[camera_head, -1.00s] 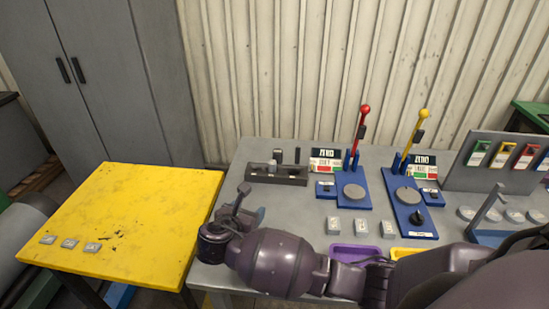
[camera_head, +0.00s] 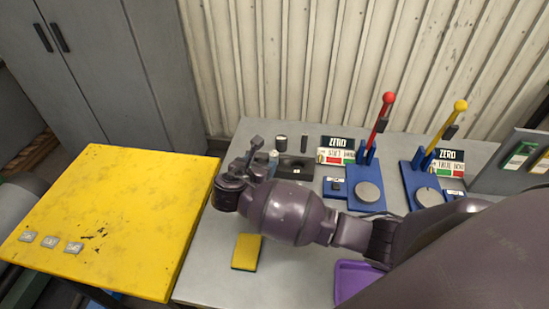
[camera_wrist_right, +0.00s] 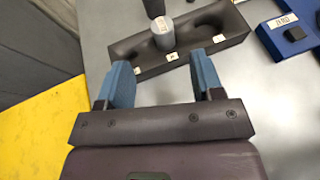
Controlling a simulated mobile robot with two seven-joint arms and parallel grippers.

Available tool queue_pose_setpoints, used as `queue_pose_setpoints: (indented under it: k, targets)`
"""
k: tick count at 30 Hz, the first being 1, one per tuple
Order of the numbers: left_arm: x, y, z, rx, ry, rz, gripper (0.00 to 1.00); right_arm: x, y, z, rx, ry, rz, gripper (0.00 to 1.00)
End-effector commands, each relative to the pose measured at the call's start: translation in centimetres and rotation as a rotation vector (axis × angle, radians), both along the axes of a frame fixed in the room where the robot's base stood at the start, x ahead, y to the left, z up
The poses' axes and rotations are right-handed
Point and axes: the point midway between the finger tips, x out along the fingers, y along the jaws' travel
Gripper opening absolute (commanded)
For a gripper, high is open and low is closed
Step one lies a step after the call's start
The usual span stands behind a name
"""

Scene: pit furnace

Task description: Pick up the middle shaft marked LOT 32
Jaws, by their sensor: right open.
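A dark shaft holder (camera_head: 305,176) stands on the grey bench. In the right wrist view the holder (camera_wrist_right: 130,55) has round recesses and small white labels too small to read. A light grey shaft (camera_wrist_right: 162,33) stands upright in it; it also shows partly in the head view (camera_head: 273,157). A dark thick shaft (camera_head: 281,142) and a thin dark one (camera_head: 304,143) stand behind the holder. No LOT 32 mark is legible. My right gripper (camera_wrist_right: 164,80) is open and empty; its blue fingertips are just short of the holder, apart from the shaft. My left gripper is not in view.
A yellow table (camera_head: 125,210) at left carries several small grey tags. Right of the holder are two blue stands with a red lever (camera_head: 385,110) and a yellow lever (camera_head: 450,120). A yellow pad (camera_head: 246,252) and a purple tray (camera_head: 355,282) lie in front.

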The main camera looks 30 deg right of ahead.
Motion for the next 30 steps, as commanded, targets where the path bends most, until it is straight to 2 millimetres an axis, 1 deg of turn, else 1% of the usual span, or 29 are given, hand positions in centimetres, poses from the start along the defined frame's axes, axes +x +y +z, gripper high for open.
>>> queue_pose_setpoints:
  k: [1, 3, 13, 21, 25, 30]
  targets:
    - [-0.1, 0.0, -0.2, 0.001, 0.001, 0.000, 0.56, 0.5, -0.7, -0.4, -0.003, 0.000, -0.002, 0.61]
    - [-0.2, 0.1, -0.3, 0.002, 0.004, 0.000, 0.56, 1.0, -1.4, -0.8, -0.004, 0.000, -0.001, 0.61]
    - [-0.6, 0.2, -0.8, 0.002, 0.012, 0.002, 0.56, 2.3, -3.1, -1.7, -0.003, 0.000, -0.001, 0.61]
    - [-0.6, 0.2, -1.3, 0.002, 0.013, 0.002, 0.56, 4.0, -5.7, -3.5, -0.002, 0.001, 0.000, 0.61]
    - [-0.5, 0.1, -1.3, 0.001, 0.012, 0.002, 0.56, 4.5, -6.3, -3.7, -0.002, 0.000, -0.001, 0.61]
    - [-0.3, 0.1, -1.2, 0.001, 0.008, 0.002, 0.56, 4.6, -6.4, -3.7, -0.001, -0.001, 0.000, 0.61]
